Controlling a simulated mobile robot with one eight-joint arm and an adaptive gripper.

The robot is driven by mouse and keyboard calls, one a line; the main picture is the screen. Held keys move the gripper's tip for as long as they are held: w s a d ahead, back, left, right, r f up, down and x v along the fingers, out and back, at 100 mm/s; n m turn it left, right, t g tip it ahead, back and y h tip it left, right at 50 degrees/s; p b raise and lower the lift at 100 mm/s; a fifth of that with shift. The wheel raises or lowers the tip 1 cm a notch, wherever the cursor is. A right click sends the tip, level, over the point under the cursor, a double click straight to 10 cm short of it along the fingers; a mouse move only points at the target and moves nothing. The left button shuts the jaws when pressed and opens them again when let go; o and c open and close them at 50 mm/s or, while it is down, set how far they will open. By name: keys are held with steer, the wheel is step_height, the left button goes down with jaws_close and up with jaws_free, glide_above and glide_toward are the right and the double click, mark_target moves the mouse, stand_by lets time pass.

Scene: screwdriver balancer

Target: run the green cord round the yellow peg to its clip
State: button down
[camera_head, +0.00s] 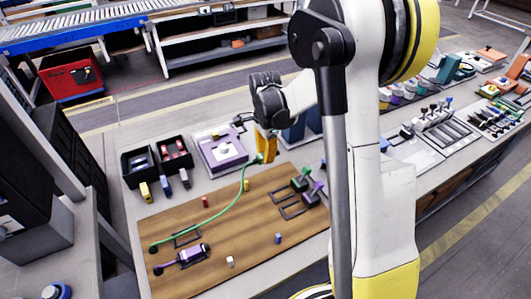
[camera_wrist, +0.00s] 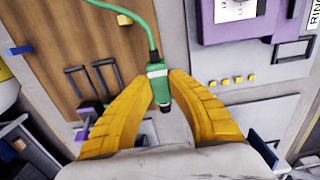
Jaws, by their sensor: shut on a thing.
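The green cord (camera_head: 215,224) runs from a dark anchor at the left of the wooden board, curving up to my gripper (camera_head: 264,158). My gripper (camera_wrist: 162,92), with yellow fingers, is shut on the cord's green end plug (camera_wrist: 157,82), above the board's far edge. The small yellow peg (camera_head: 247,185) stands on the board close beside the cord, on its right; in the wrist view the yellow peg (camera_wrist: 125,19) is left of the cord. A green-topped clip (camera_head: 299,183) and a purple-topped one (camera_head: 317,188) stand at the board's right.
Red (camera_head: 205,202), white (camera_head: 230,262) and blue (camera_head: 278,238) pegs stand on the board. Behind are black bins (camera_head: 140,165) and a purple device (camera_head: 215,160). The board's middle is mostly clear.

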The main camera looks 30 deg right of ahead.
steer(key=shift+s+f, duration=0.1)
steer(key=shift+f, duration=0.3)
glide_above(282, 194)
steer(key=shift+d, duration=0.25)
steer(key=shift+a, duration=0.2)
steer(key=shift+f, duration=0.1)
steer(key=shift+f+b, duration=1.6)
steer(key=shift+f, duration=0.3)
steer(key=shift+f+b, duration=0.6)
steer(key=c, duration=1.3)
jaws_free()
